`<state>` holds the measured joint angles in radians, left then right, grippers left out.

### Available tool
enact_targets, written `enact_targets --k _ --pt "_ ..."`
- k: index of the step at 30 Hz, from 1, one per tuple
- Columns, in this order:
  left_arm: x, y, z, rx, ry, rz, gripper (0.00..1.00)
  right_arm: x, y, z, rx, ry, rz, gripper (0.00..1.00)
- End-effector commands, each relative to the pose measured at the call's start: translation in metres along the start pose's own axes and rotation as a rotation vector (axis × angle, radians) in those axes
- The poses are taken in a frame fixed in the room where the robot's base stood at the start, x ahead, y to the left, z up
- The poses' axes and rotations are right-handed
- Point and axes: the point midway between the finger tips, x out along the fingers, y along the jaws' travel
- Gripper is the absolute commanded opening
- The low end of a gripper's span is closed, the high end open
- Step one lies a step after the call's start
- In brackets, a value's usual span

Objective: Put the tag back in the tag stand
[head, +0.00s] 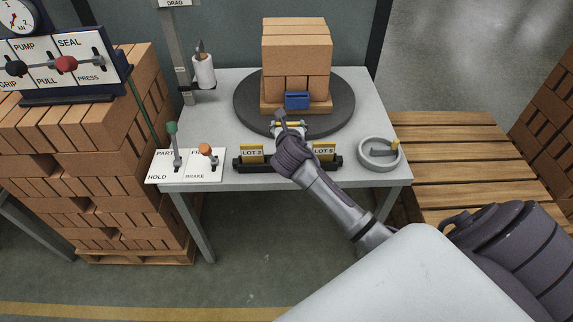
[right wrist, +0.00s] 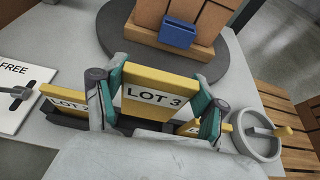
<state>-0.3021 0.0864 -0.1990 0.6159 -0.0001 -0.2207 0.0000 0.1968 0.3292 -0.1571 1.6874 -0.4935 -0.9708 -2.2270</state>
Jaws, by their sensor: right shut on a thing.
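My right gripper (head: 290,128) is shut on a yellow tag that reads LOT 3 (right wrist: 153,97). In the right wrist view its two green-padded fingers (right wrist: 158,92) hold the tag by its sides. The black tag stand (head: 241,166) lies along the front of the table. A yellow tag (head: 251,153) stands at its left end and another (head: 323,151) at its right end. My gripper and wrist hide the stand's middle. The held tag appears over the middle of the stand; I cannot tell whether it touches it. My left gripper is not in view.
A lever panel (head: 186,177) is on the left.

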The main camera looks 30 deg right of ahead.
Motion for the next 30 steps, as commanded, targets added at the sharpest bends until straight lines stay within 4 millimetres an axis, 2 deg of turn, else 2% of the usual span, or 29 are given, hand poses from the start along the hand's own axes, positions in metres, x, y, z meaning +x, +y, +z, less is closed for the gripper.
enact_targets --k 1,6,11,17,29,30 --pt "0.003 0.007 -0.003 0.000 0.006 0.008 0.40 0.004 0.000 -0.013 0.000 0.004 0.000 0.37" --pt "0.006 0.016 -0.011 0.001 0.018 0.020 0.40 0.014 0.000 -0.035 0.000 0.002 -0.001 0.37" --pt "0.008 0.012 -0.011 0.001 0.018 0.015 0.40 0.018 0.001 -0.045 0.000 0.002 0.000 0.37" --pt "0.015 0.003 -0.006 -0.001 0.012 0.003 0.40 0.028 0.001 -0.071 0.000 0.003 -0.001 0.37" --pt "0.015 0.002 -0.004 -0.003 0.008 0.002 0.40 0.031 0.001 -0.076 -0.003 0.000 0.000 0.37" --pt "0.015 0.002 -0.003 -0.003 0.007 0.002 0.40 0.030 0.001 -0.076 -0.002 0.000 0.000 0.78"
